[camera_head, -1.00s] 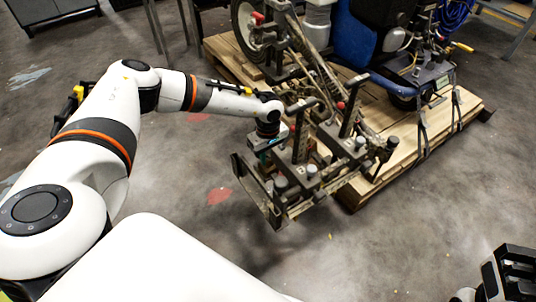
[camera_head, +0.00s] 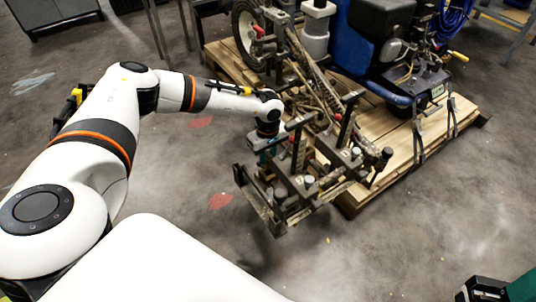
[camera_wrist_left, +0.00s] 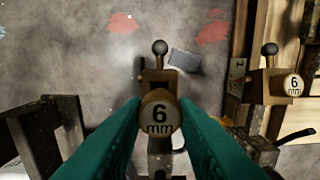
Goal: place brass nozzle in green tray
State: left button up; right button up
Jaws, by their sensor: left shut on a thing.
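My left gripper (camera_head: 266,152) is down at the line striper's front frame. In the left wrist view its teal fingers (camera_wrist_left: 160,130) are shut on a brass nozzle (camera_wrist_left: 160,114) with a round end marked "6 mm". A dark bracket with a ball-topped post lies just beyond the nozzle; I cannot tell whether they touch. A second part marked "6 mm" (camera_wrist_left: 293,86) sits on another bracket to the right. At the head view's lower right corner, a cut-off dark part and a dark green piece of my right gripper (camera_head: 500,290) show. No green tray can be made out.
The striper's front frame (camera_head: 300,185) has several upright posts and knobs close around my left gripper. The striper (camera_head: 385,50) is strapped on a wooden pallet (camera_head: 400,145). The grey floor (camera_head: 180,215) in front is open, with red paint patches.

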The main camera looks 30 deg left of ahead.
pick_arm(q)
jog(key=shift+r, duration=0.45)
